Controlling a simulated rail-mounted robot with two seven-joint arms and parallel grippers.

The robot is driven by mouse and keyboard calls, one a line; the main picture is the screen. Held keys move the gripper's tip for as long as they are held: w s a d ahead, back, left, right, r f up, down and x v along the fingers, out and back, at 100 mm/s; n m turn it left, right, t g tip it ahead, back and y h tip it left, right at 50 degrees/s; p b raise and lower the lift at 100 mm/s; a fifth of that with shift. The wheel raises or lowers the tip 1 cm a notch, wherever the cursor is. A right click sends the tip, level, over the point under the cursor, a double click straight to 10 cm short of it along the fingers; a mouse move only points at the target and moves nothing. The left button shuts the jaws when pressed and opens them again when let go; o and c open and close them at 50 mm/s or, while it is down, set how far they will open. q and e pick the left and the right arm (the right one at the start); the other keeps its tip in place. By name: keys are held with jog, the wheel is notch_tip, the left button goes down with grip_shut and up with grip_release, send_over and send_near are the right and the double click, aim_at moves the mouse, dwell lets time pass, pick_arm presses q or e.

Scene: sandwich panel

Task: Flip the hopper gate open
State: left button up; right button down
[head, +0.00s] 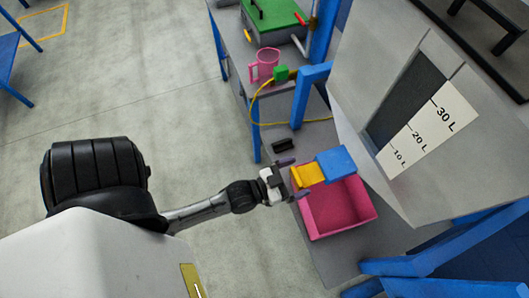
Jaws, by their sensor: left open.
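The grey hopper (365,60) stands at the right, with a dark window and a white scale marked 10 L, 20 L and 30 L. Low on its front side, a blue plate (336,163) with a yellow tab (307,175) extends left over a pink bin (335,212); these look like the gate and its handle. My left gripper (292,178) is open, just left of the yellow tab, with one finger on the far side and one on the near side. I cannot tell whether it touches the tab. My right gripper is out of view.
A grey bench (240,75) at the top holds a green-topped box (275,15), a pink mug (264,65) and a green block (281,73) by a yellow cable. A small black object (284,145) lies beyond my gripper. Blue frame posts (308,95) stand near the hopper.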

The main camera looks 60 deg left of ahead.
pick_arm(q)
jog(key=s+a+b, duration=0.1)
jog(key=s, duration=1.2)
jog(key=shift+s+a, duration=0.25)
jog(key=shift+s, duration=0.05)
jog(key=shift+f, duration=0.1)
